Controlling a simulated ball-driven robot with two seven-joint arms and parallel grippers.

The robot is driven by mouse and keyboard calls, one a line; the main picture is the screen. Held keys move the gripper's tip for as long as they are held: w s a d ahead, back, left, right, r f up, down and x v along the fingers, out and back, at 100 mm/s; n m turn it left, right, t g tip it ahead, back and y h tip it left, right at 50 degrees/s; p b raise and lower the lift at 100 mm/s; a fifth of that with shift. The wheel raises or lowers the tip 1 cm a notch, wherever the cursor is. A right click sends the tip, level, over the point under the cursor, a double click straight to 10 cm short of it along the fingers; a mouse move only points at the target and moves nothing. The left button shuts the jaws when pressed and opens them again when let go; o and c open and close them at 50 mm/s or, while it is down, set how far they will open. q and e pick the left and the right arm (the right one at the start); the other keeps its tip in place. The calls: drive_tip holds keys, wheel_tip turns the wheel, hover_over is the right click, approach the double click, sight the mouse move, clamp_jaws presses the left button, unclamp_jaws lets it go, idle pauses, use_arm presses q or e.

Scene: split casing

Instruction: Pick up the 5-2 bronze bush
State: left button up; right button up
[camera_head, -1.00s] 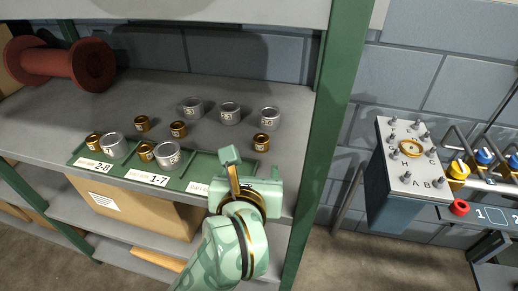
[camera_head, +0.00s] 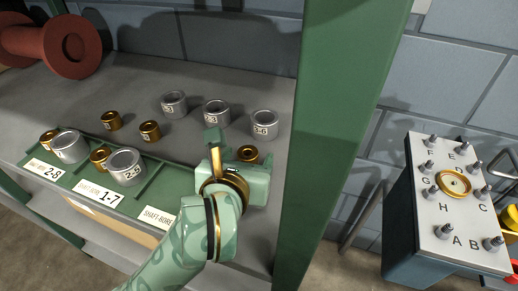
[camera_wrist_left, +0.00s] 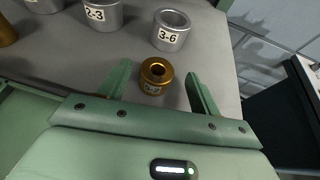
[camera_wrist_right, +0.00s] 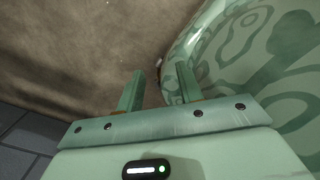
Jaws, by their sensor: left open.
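A small bronze bush (camera_head: 248,153) stands on the grey shelf, partly hidden behind my left gripper (camera_head: 232,148) in the head view. In the left wrist view the bronze bush (camera_wrist_left: 156,76) is upright between the spread fingers of my left gripper (camera_wrist_left: 160,82), apart from both. Its label is small and partly shaded, and seems to read 5-2. My left gripper is open and empty. My right gripper (camera_wrist_right: 158,88) shows only in its own wrist view, with its fingers apart and nothing between them.
Silver rings, one marked 3-6 (camera_head: 264,123), stand behind the bush. Other bronze bushes (camera_head: 150,131) are to the left. A green tray (camera_head: 150,183) with labelled slots lies along the shelf front. A green shelf post (camera_head: 318,150) rises close on the right. A studded casing (camera_head: 450,215) stands beyond it.

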use_arm(q)
drive_tip(key=shift+w+f, duration=0.15)
drive_tip(key=shift+w, duration=0.15)
drive_tip(key=shift+s+a, duration=0.2)
drive_tip(key=shift+s, duration=0.05)
drive_tip(key=shift+c, duration=0.3)
drive_tip(key=shift+r, duration=0.2)
drive_tip(key=c, duration=0.5)
drive_tip(key=shift+f, duration=0.1)
drive_tip(key=c, duration=0.5)
drive_tip(key=shift+c, duration=1.2)
use_arm(e)
drive_tip(key=shift+w+d+f, duration=0.1)
drive_tip(key=shift+w+d, duration=0.15)
drive_tip(key=shift+w, duration=0.2)
